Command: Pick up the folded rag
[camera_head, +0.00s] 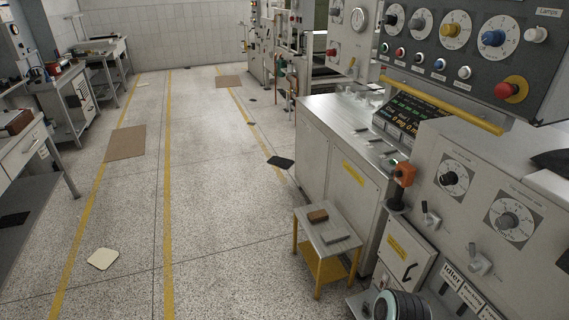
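A flat cream piece with rounded corners (103,259) lies on the speckled floor at the lower left, between the two yellow lines. It looks like a folded rag, but its folds are too small to make out. A dark flat piece (281,162) lies on the floor near the machine's base. A flat grey piece (336,237) and a brown block (317,216) lie on a small yellow-legged stool (326,252). Neither of my grippers is in view.
A grey control machine (345,170) with knobs and a screen fills the right side. Workbenches (20,155) line the left wall. Brown mats (126,143) lie flat on the floor. The aisle between the yellow lines is mostly clear.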

